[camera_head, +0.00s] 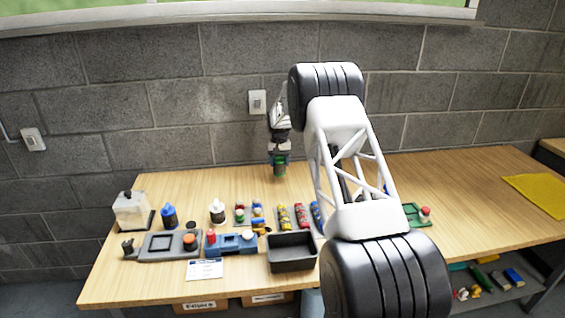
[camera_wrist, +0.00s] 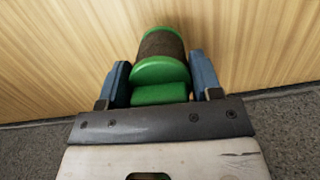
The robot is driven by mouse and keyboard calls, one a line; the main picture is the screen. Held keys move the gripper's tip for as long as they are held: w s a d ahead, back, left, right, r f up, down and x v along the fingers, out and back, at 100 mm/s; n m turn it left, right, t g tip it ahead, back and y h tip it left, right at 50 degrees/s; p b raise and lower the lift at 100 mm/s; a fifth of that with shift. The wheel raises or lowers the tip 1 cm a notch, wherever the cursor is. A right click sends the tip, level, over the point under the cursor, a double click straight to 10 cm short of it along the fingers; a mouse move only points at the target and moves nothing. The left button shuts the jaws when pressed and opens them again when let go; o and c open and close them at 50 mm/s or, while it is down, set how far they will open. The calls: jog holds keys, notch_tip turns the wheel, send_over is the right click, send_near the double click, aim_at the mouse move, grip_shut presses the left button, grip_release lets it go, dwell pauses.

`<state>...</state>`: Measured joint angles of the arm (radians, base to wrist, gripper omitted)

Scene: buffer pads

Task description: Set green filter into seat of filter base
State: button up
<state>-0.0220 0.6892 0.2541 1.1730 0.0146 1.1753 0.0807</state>
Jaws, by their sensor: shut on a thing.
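The green filter (camera_wrist: 160,70) is a cylinder with green ends and a dark brown band around its middle. My gripper (camera_wrist: 160,84) is shut on it, with one blue-grey finger on each side. In the head view my gripper (camera_head: 280,152) is at the back of the table, near the wall, and the filter (camera_head: 280,168) hangs below it. The filter base is not clear to me. A blue fixture (camera_head: 226,251) and a grey fixture (camera_head: 160,255) stand at the front left, away from the gripper, and I cannot tell which has the seat.
A black open bin (camera_head: 291,264) stands right of the blue fixture. Bottles, including a blue one (camera_head: 169,217), and a clear container (camera_head: 131,211) stand at left. Red and yellow cylinders (camera_head: 284,218) lie behind the bin. My arm hides the middle right.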

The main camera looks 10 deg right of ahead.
jog(key=s+a+r+m, duration=0.1)
jog(key=s+a+m, duration=0.25)
jog(key=a, duration=0.45)
jog(key=s+a+r+m+y, duration=0.1)
jog(key=s+a+r+m, duration=0.1)
jog(key=s+a, duration=0.5)
jog(key=s+a+r+m, duration=0.1)
jog(key=s+a+m, duration=0.15)
jog(key=a, duration=0.75)
jog(key=s+a+r+m+t, duration=0.1)
jog(key=s+a+m, duration=0.8)
jog(key=s+a, duration=1.1)
jog(key=shift+s+a+r+t+y, duration=0.3)
jog(key=shift+s+a+r+t, duration=0.1)
jog(key=shift+s+r, duration=0.1)
jog(key=shift+f, duration=0.2)
jog(key=shift+f, duration=2.6)
jog(key=shift+f, duration=1.15)
jog(key=o, duration=1)
